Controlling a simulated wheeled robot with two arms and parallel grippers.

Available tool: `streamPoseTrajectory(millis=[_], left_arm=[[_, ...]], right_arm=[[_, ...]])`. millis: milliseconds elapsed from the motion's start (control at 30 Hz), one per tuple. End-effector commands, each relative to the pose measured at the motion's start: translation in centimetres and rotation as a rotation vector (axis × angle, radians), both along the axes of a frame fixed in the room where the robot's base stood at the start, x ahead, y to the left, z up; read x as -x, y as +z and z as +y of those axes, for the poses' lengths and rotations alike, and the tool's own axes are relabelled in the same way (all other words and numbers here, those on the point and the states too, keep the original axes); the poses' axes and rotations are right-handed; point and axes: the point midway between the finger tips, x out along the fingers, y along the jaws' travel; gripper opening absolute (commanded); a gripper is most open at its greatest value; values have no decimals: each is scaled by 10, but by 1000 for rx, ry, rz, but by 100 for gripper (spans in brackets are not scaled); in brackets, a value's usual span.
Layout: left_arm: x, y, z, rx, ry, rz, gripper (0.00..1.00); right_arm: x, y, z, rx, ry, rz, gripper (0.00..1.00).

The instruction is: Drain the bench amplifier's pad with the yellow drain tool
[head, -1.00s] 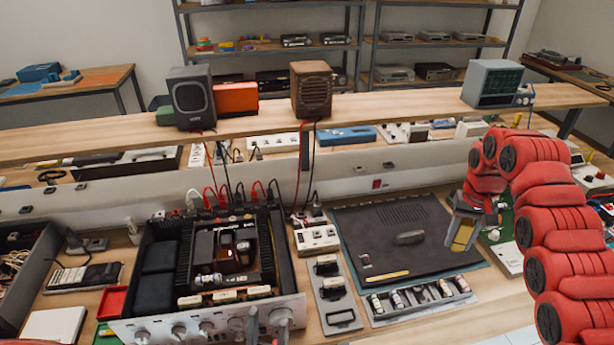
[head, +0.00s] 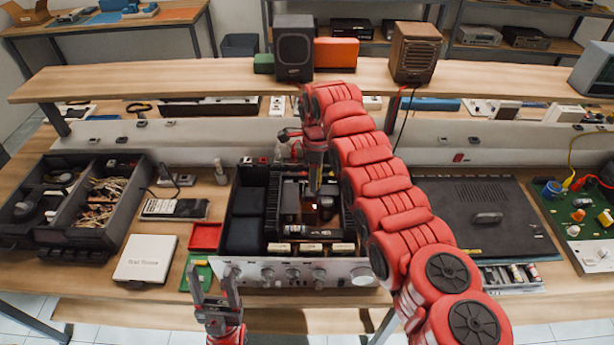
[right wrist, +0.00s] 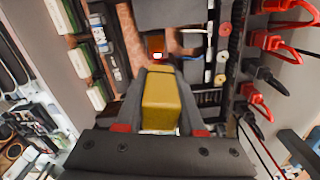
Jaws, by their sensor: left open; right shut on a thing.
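The bench amplifier (head: 345,272) lies open-topped on the bench, its silver knob panel facing me. My right gripper (head: 316,182) reaches down over its inside from above. It is shut on the yellow drain tool (right wrist: 160,100), which shows clearly in the right wrist view and is mostly hidden in the head view. The tool's far end points at a small orange-red glow among the amplifier's dark parts. I cannot tell whether it touches the pad. My left gripper (head: 216,290) is open and empty in front of the amplifier's left front corner.
Red and black plugs (right wrist: 268,40) line the amplifier's back. A red tray (head: 205,237) and a white box (head: 146,258) lie to its left, with a divided dark bin (head: 75,240) beyond. A dark mat (head: 520,235) lies to the right. A raised shelf (head: 190,82) runs behind.

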Motion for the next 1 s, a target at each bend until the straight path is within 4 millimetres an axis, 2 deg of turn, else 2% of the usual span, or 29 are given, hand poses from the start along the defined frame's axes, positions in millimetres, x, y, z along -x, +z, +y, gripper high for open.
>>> streamPoseTrajectory(millis=[100,267,567,1000], left_arm=[[0,6,0,0,0,0,59],[0,7,0,0,0,0,59],[0,-2,0,0,0,0,59],[0,-34,0,0,0,0,59]], right_arm=[[4,-5,14,11,-178,4,0],[5,-11,20,16,-289,3,0],[5,-27,20,16,-300,2,0],[5,-73,20,16,-298,1,0]])
